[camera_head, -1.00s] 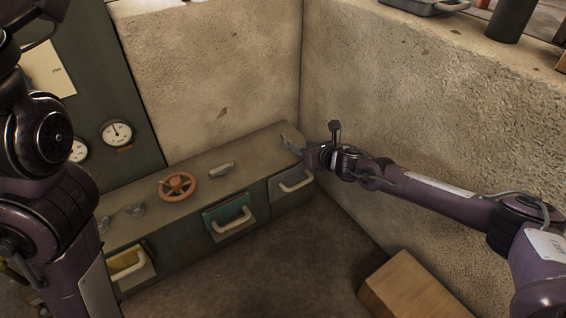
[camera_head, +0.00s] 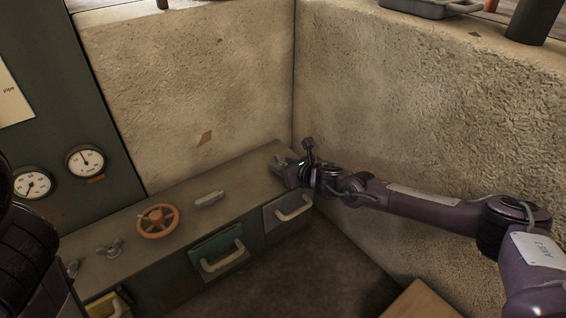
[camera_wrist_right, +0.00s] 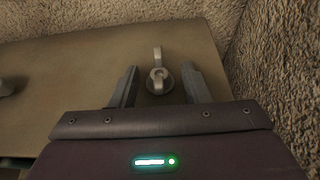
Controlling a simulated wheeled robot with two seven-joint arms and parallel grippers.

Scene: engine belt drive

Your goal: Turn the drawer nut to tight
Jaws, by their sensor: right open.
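The drawer nut (camera_wrist_right: 158,78), a grey metal wing nut on a round base, stands on the bench top near its right end in the right wrist view. One wing points away from my gripper, toward the top of the picture. My right gripper (camera_wrist_right: 157,88) is open, with one finger on each side of the nut's base. I see no clear contact between fingers and nut. In the head view my right gripper (camera_head: 284,168) is over the bench's far right corner, where it largely hides the nut. My left gripper is out of view.
The bench (camera_head: 165,193) carries an orange handwheel (camera_head: 158,220), a grey lever (camera_head: 209,199) and other wing nuts (camera_head: 110,248). Its front has grey (camera_head: 288,211), teal (camera_head: 218,252) and yellow drawers. A rough wall (camera_head: 400,110) stands close on the right.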

